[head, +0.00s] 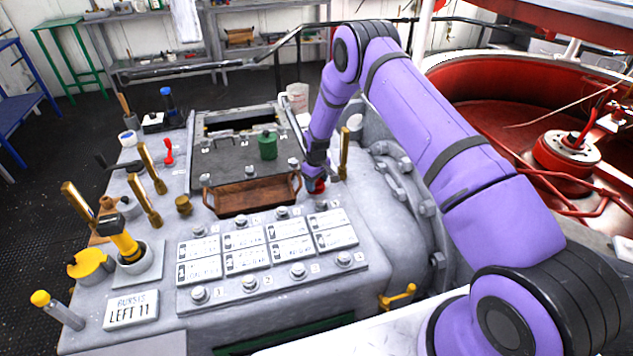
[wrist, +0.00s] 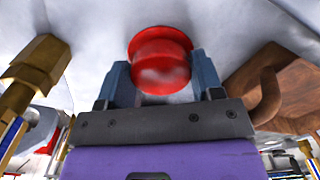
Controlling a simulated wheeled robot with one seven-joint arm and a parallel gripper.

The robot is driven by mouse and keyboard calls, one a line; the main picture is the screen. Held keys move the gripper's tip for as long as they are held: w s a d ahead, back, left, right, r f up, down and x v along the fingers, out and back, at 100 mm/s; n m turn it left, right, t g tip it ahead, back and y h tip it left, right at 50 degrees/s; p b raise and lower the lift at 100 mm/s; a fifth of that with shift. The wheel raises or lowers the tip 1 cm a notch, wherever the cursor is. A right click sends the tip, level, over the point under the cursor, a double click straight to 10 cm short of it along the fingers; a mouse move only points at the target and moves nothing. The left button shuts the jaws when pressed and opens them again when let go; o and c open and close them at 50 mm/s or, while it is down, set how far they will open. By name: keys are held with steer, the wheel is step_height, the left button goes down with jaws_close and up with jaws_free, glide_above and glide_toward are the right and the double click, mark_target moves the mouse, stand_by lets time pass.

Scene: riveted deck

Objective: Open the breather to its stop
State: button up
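A round red knob (wrist: 160,58) with a wider rim sits on the grey housing, and I take it to be the breather; no label on it is readable. In the head view the red knob (head: 319,187) shows just below my gripper (head: 316,172), right of the wooden tray. In the wrist view my gripper (wrist: 161,85) has one finger on each side of the knob, and both fingers appear to touch it. The knob's base and how far it is turned are hidden.
The brown wooden tray (head: 250,195) is close on the left of my gripper, and a brass post (head: 344,155) is close on the right. A green cylinder (head: 267,146) stands behind. Several brass levers and a red lever (head: 168,152) are farther left. Labelled plates (head: 247,260) lie in front.

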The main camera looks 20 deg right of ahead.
mark_target(317, 182)
steer(key=shift+n, duration=1.5)
steer(key=o, duration=0.6)
steer(key=shift+o, duration=0.2)
step_height(317, 182, up, 11)
steer(key=shift+f, duration=0.1)
